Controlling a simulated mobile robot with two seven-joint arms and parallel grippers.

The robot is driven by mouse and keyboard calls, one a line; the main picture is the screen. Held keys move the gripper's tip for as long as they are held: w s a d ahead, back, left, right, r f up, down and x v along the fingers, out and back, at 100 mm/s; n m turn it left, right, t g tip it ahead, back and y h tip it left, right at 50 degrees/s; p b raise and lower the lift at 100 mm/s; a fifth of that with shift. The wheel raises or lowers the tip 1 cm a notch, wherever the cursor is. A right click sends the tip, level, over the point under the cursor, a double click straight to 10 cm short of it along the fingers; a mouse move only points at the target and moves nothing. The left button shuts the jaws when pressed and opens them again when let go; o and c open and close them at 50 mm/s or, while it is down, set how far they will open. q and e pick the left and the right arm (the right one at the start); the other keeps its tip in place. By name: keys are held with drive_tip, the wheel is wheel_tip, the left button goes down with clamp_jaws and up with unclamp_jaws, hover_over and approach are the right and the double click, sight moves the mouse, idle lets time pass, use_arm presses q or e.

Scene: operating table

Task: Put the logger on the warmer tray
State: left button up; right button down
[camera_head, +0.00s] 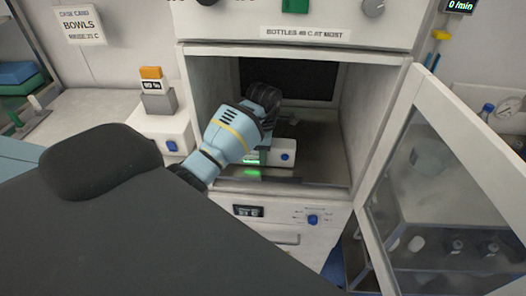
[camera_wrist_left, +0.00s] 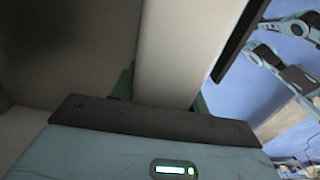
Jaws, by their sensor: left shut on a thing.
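The logger (camera_head: 284,146), a small white box with a blue button, is inside the open warmer, low over the dark grey warmer tray (camera_head: 325,168). I cannot tell whether its underside touches the tray. My left gripper (camera_head: 264,153) reaches in from the left and is shut on the logger. In the left wrist view the logger is a pale block (camera_wrist_left: 178,60) between the green finger pads (camera_wrist_left: 122,85). The arm hides part of the logger and the tray's left side. My right gripper is not in view.
The glass door (camera_head: 440,190) stands open on the right. The warmer's side walls and roof enclose the arm's end. A white unit (camera_head: 165,128) with a blue button stands on the counter at left. Free tray surface shows right of the logger.

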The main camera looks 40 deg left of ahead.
use_arm(q)
drive_tip(key=shift+f, duration=0.2)
drive_tip(key=o, duration=1.1)
drive_tip(key=shift+c, duration=0.2)
drive_tip(key=shift+r, duration=0.15)
drive_tip(key=shift+r, duration=3.8)
